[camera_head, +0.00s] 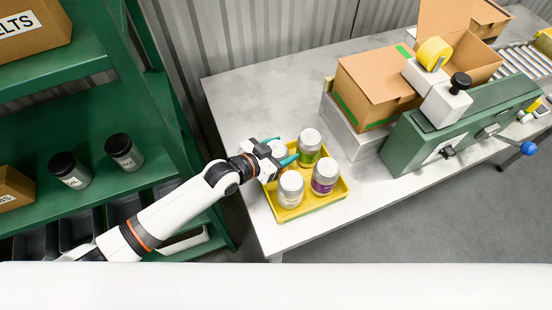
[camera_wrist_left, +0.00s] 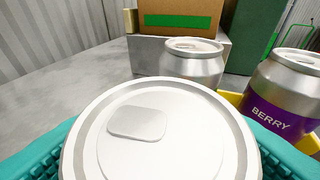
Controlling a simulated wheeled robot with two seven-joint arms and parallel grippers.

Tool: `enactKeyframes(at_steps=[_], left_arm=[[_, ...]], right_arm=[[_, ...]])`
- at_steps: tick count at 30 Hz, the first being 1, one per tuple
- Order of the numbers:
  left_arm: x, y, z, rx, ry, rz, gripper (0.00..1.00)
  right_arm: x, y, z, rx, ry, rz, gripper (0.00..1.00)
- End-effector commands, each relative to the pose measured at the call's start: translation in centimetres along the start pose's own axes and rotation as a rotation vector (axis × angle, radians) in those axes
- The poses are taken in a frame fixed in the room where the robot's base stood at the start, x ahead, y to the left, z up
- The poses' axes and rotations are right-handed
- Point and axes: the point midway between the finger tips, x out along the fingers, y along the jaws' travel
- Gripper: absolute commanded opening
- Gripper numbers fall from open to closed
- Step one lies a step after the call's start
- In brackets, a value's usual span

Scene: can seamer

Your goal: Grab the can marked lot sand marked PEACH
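A yellow tray (camera_head: 312,207) on the grey table holds several silver-lidded cans. One can has a green label (camera_head: 309,149). Another has a purple label (camera_head: 325,176); it reads BERRY in the left wrist view (camera_wrist_left: 280,105). A third, at the tray's near left, has a pale, sand-like label (camera_head: 291,189) whose print is too small to read. My left gripper (camera_head: 279,151) has its teal fingers on either side of a fourth can (camera_wrist_left: 160,135), at the tray's far left. That can's label is hidden, and I cannot tell whether the fingers press on it. My right gripper is out of view.
A green shelf (camera_head: 95,180) at left holds two dark-lidded jars (camera_head: 124,152). The table's far left is bare.

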Motion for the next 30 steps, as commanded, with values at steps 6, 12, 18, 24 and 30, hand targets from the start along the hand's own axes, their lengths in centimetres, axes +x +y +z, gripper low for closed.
enactKeyframes(at_steps=[6,12,18,24,30], left_arm=[[0.0,0.0,0.1,0.001,-0.003,0.000,0.25],[-0.2,0.0,0.8,0.002,-0.004,0.000,0.25],[-1.6,0.0,4.1,0.004,-0.009,-0.001,0.25],[-3.0,0.0,7.5,0.003,-0.007,0.000,0.25],[-4.2,0.0,10.4,0.002,-0.005,0.000,0.25]], right_arm=[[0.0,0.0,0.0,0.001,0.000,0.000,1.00],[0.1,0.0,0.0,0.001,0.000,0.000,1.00],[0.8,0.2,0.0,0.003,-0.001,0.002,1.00],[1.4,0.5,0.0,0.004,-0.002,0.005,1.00],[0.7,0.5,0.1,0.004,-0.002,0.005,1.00]])
